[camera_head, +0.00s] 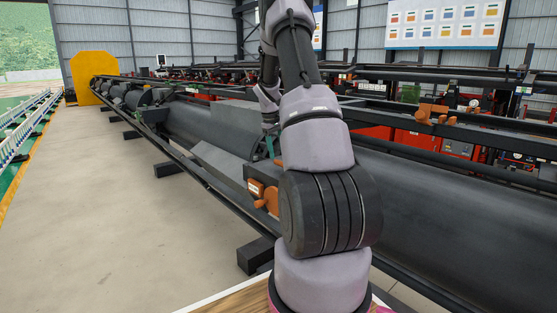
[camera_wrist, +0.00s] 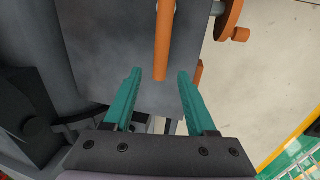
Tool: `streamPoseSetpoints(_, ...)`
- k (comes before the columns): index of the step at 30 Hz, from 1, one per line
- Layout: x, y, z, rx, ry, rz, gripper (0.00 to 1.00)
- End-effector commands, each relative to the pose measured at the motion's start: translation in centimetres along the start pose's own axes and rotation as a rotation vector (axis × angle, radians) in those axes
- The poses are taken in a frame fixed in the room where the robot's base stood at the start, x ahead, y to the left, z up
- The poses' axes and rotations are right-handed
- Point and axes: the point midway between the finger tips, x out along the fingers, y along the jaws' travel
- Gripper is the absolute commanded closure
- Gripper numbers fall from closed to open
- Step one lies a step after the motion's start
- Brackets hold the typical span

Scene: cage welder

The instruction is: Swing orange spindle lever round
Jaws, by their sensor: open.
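An orange bar (camera_wrist: 165,38), which looks like the spindle lever, runs down from the top edge of the wrist view over a dark grey housing (camera_wrist: 105,45). My gripper (camera_wrist: 160,75) is open, with two teal fingers. The bar's lower end shows between the fingertips, apart from both; I cannot tell how far in depth it reaches between them. An orange wheel (camera_wrist: 229,14) with a small knob (camera_wrist: 241,34) is at the upper right. In the head view, orange parts (camera_head: 270,200) sit on the machine's near side beside my arm, which hides most of my gripper there.
A long dark machine bed (camera_head: 450,225) with a rail crosses the head view. Another orange fitting (camera_head: 425,113) is on the rail behind. A yellow end plate (camera_head: 93,76) stands far left. Clear concrete floor (camera_head: 95,200) lies on the left.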

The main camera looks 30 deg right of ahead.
Motion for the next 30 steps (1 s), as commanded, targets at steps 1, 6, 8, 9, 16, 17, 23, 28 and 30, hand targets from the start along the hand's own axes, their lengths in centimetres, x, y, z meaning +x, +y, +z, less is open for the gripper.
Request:
streamPoseSetpoints(1,1.0,0.0,0.1,0.0,-0.003,-0.002,0.43)
streamPoseSetpoints(6,3.1,-0.1,0.0,0.0,-0.001,-0.001,0.43)
streamPoseSetpoints(8,3.6,-0.1,0.0,0.0,-0.001,-0.001,0.43)
streamPoseSetpoints(9,3.8,-0.1,0.0,0.0,-0.001,-0.001,0.43)
streamPoseSetpoints(16,4.0,0.0,0.0,0.0,0.001,0.0,0.43)
streamPoseSetpoints(17,4.0,-0.1,0.0,0.0,0.001,0.0,0.43)
streamPoseSetpoints(23,4.0,0.0,0.0,0.0,0.001,0.0,0.97)
streamPoseSetpoints(28,4.0,0.0,0.0,0.001,0.001,0.0,1.0)
streamPoseSetpoints(30,4.0,0.0,0.0,0.001,0.001,0.0,1.0)
